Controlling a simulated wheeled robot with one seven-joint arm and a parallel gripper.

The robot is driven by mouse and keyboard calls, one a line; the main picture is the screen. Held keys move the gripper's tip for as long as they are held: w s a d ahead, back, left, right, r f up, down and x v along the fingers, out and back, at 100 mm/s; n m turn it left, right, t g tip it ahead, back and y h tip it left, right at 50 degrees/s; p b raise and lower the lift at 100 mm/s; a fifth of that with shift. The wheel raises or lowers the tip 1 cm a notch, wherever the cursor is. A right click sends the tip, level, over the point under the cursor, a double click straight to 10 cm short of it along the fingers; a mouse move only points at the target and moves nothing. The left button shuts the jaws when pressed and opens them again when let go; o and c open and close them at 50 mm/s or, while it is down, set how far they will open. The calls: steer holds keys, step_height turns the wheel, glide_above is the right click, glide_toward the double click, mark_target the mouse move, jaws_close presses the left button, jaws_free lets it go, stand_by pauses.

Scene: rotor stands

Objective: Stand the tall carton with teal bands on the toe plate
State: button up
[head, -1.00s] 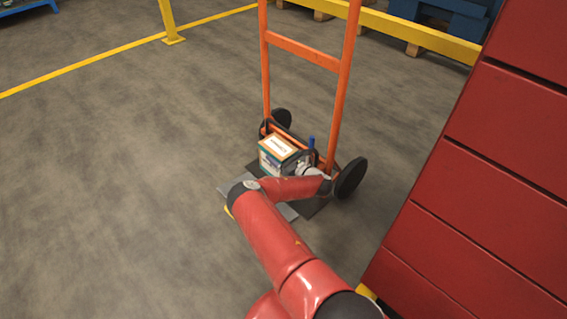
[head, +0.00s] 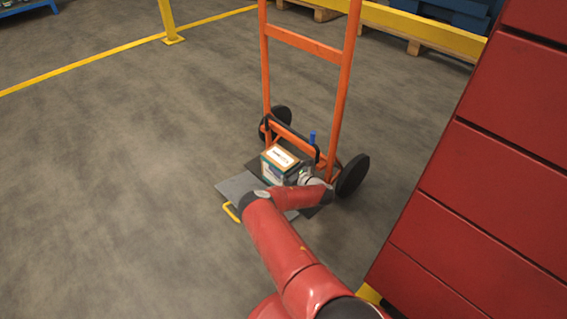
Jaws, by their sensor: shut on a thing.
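The carton with teal bands (head: 271,171) is upright at the foot of an orange hand truck (head: 341,95), above or on the grey toe plate (head: 236,187). Its top is tan with a white label. My gripper (head: 297,176) is at the carton's right side and is shut on it; the fingertips are mostly hidden. My red arm covers part of the toe plate and the carton's lower right. I cannot tell whether the carton's base touches the plate.
Black wheels (head: 352,176) flank the hand truck's foot. A blue upright piece (head: 312,138) stands just behind the carton. A red slatted structure (head: 480,200) fills the right side. The floor at left is clear.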

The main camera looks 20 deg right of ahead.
steer(key=shift+f+b, duration=0.5)
steer(key=shift+f, duration=0.3)
stand_by(0.4)
steer(key=o, duration=1.3)
steer(key=shift+r, duration=0.1)
steer(key=shift+o, duration=1.3)
